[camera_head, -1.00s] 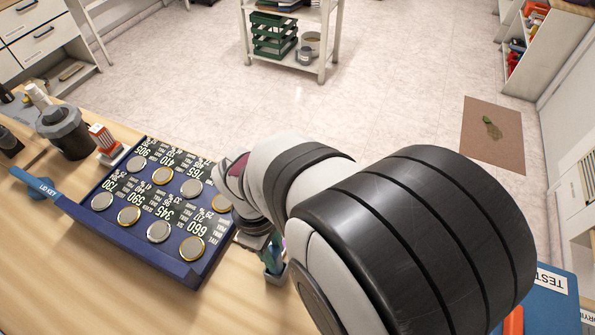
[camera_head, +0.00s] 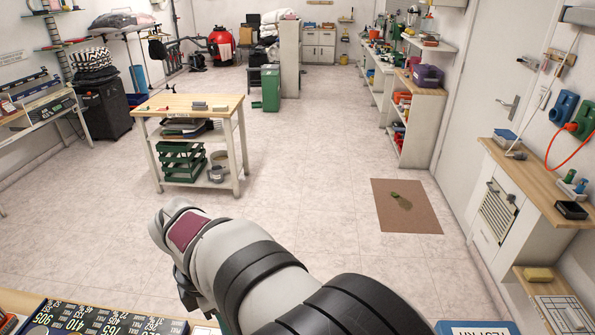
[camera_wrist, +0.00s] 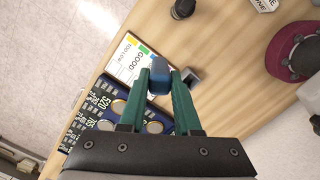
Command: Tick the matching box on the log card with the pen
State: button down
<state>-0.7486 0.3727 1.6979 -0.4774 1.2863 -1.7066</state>
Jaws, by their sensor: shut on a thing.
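The log card (camera_wrist: 122,66) lies on the wooden bench in the wrist view, left of my fingertips. It is white with yellow, green and blue patches and the words "TOO LOW" and "GOOD". My gripper (camera_wrist: 160,73) has green fingers shut on a blue thing (camera_wrist: 158,83), which I take to be the pen seen nearly end-on. Its tip is hidden, and I cannot tell whether it touches anything. In the head view my arm hides the card and most of the gripper.
A dark blue tray (camera_wrist: 152,109) with printed numbers and round discs lies beside the card; its edge also shows in the head view (camera_head: 66,306). A small grey block (camera_wrist: 189,76) stands right of my fingers. A maroon round object (camera_wrist: 298,52) is at far right.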

jog(key=w+a+f+n, duration=0.3)
jog(key=a+n, duration=0.4)
jog(key=a, duration=0.4)
notch_tip(320, 180, down, 6)
jog(key=shift+w+a+t, duration=0.2)
jog(key=shift+a+t, duration=0.05)
jog(key=shift+t, duration=0.15)
jog(key=shift+f, duration=0.7)
dwell(0.8)
notch_tip(320, 180, up, 7)
dwell(0.6)
